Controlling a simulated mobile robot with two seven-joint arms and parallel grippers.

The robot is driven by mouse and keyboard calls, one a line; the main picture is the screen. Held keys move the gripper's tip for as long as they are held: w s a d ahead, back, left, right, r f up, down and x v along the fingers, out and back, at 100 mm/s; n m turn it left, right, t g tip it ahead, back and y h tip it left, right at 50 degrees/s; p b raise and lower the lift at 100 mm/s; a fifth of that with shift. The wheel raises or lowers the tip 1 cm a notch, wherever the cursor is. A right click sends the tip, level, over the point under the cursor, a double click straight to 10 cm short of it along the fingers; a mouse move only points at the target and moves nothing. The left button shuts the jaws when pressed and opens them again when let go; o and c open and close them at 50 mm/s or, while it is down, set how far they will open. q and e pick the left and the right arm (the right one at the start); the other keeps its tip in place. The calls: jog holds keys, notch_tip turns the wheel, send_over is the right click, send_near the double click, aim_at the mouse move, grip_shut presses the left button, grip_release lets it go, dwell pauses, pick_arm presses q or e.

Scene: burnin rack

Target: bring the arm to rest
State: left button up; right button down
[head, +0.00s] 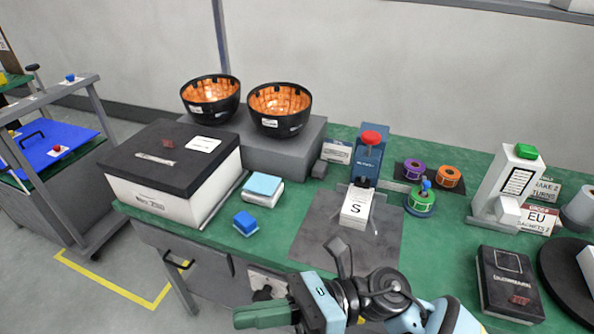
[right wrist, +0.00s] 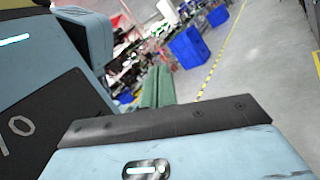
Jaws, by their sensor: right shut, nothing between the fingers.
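My right arm comes in at the bottom of the head view, in front of the bench's front edge. Its right gripper (head: 240,319) points left, with green fingers shut and empty. The closed green fingers also show in the right wrist view (right wrist: 152,88), over the grey floor. The gripper appears clear of the things on the bench. My left gripper is in neither view.
The green bench (head: 285,222) carries a black-lidded box (head: 140,190), two orange-lined bowls (head: 209,97) (head: 279,108), a blue press (head: 369,155) with a white block, and tape rolls. A blue block (head: 244,221) sits near the front edge. Open floor lies at left.

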jog(key=w+d+f+m+t+p, duration=0.1)
jog(key=w+d+m+t, duration=0.2)
jog(key=m+t, duration=0.6)
jog(key=w+d+f+m+t, duration=0.1)
jog(key=w+d+m+t, duration=0.15)
jog(key=m+t, duration=0.7)
jog(key=d+f+m+t+h, duration=0.3)
jog(key=d+f+m+h, duration=0.5)
jog(key=m, duration=0.8)
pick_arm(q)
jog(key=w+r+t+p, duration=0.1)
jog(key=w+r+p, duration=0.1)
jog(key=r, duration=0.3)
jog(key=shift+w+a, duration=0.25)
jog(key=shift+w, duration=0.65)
pick_arm(e)
jog(key=s+d+f+m+g+h, duration=0.4)
jog(key=s+d+f+m, duration=0.2)
jog(key=s+f, duration=0.3)
jog(key=s+d+f+m+g+h, duration=0.4)
jog(key=s+f+m, duration=0.5)
jog(key=f, duration=0.3)
jog(key=shift+s+d+f+h, duration=0.25)
jog(key=shift+s+d+h, duration=0.3)
jog(key=shift+d+h, duration=0.4)
